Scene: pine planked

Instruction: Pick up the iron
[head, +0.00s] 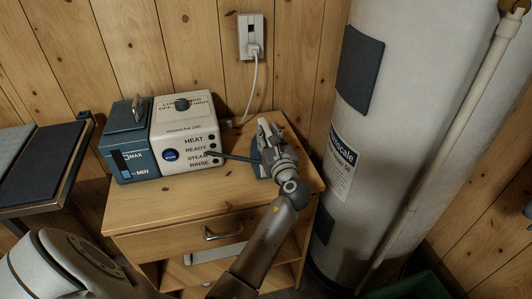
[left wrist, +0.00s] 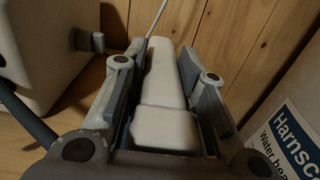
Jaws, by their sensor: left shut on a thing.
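The iron (head: 258,165) has a white handle and a teal body. It is on the right side of the wooden cabinet top, beside the steam station (head: 184,135). My left gripper (head: 267,131) reaches over it and is shut on its handle. In the left wrist view the white handle (left wrist: 162,80) lies between the two fingers. The gripper hides much of the iron in the head view, and I cannot tell whether its base touches the cabinet top. A dark hose (head: 232,157) runs from the station to the iron. My right gripper is not in view.
The wooden cabinet (head: 170,210) has a drawer with a metal handle. A large white water heater (head: 375,130) stands close on the right, with a pale pole (head: 440,130) before it. A wall outlet (head: 252,36) with a cord is behind. A dark-topped table (head: 45,160) is at left.

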